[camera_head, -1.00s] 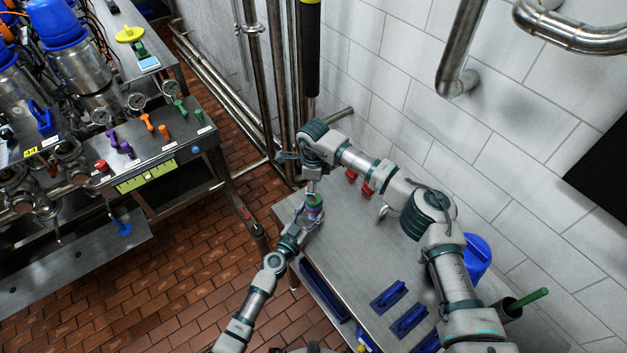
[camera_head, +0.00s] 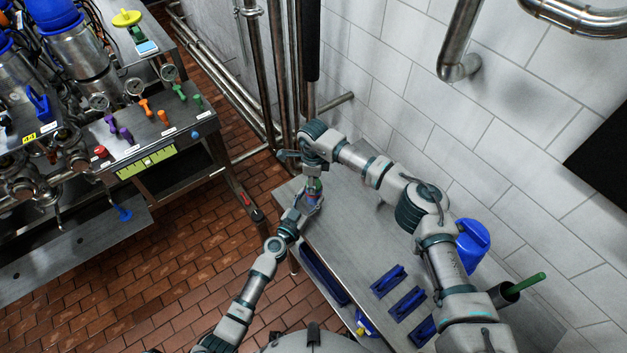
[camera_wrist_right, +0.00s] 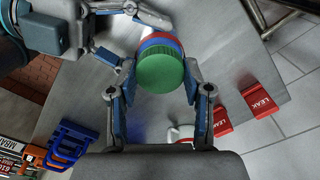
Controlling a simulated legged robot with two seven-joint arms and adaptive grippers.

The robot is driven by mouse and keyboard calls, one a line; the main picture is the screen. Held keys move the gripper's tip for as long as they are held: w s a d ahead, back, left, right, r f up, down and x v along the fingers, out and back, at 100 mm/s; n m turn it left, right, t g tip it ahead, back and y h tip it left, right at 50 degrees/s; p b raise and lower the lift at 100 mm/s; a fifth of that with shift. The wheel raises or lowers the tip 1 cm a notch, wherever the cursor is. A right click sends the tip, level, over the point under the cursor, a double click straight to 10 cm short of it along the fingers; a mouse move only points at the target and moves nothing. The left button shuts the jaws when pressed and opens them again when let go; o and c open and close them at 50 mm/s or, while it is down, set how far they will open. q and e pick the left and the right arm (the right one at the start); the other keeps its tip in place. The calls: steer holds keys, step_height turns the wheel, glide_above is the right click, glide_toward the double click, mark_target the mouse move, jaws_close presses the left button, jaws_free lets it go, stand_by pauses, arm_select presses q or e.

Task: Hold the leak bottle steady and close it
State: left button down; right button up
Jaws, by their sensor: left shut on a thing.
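The leak bottle (camera_head: 314,187) has a round green cap (camera_wrist_right: 160,70) over red and blue bands and stands off the left end of my right arm in the head view. My left gripper (camera_head: 312,200) is shut on the bottle from the side; part of it shows at the upper left of the right wrist view (camera_wrist_right: 125,30). My right gripper (camera_wrist_right: 159,84) is open, one finger on each side of the green cap, tips close to its edge. Whether the tips touch the cap is unclear. The bottle's lower part is mostly hidden.
A steel bench (camera_head: 345,235) lies below, with blue holders (camera_head: 387,281) and a blue jug (camera_head: 472,243). Red LEAK tags (camera_wrist_right: 262,98) lie to the right in the wrist view. A tiled wall stands behind. A valve panel (camera_head: 150,130) is at left across brick floor.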

steer(key=shift+m, duration=0.7)
steer(key=o, duration=1.3)
steer(key=shift+o, duration=0.2)
steer(key=shift+r, duration=0.1)
step_height(320, 180, up, 12)
steer(key=shift+w, duration=0.15)
arm_select(q)
steer(key=shift+c, duration=1.3)
jaws_free()
